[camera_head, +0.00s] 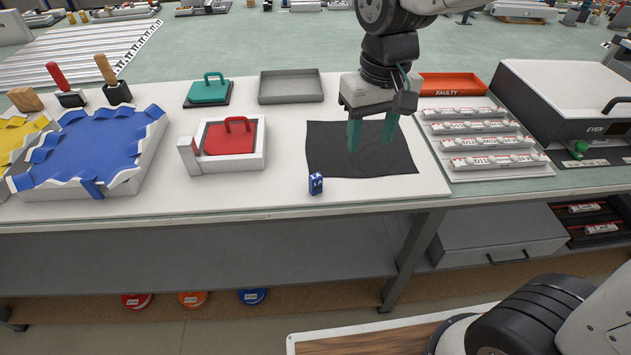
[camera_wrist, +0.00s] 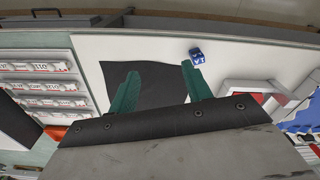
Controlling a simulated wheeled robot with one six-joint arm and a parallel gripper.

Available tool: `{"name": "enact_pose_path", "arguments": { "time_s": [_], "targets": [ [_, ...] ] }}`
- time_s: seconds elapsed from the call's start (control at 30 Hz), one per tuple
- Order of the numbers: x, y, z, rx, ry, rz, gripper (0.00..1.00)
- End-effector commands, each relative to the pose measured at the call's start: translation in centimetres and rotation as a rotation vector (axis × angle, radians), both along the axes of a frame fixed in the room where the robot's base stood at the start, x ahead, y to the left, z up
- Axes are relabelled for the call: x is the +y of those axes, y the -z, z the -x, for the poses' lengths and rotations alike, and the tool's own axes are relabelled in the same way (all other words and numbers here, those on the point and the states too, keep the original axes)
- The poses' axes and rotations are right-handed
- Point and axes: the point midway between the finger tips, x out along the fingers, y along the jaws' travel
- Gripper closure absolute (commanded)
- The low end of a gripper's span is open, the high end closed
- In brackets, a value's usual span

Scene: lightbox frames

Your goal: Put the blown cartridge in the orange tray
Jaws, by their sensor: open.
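The orange tray (camera_head: 450,83), marked FAULTY, stands at the back right of the white table top and looks empty. A sliver of orange (camera_wrist: 55,131) shows in the wrist view. White cylinders with red markings, perhaps cartridges, lie in rows in a grey rack (camera_head: 550,173) in front of it. I cannot tell which one is blown. My gripper (camera_head: 371,136) points down with green fingers apart and empty above the black mat (camera_head: 325,165).
Left of the mat are a red-handled lid on a white box (camera_head: 190,160), a grey tray (camera_head: 291,99), a teal-handled piece (camera_head: 208,90) and a blue form (camera_head: 85,150).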

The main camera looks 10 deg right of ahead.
Motion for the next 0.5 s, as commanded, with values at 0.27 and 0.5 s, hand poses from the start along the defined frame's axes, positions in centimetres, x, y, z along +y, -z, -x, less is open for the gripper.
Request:
{"name": "enact_pose_path", "arguments": {
  "time_s": [0.27,0.5],
  "targets": [
    [7.6,5.3,-4.0,0.033,-0.100,0.012,0.51],
    [8.9,7.7,-4.5,0.037,-0.115,0.015,0.51]
  ]
}}
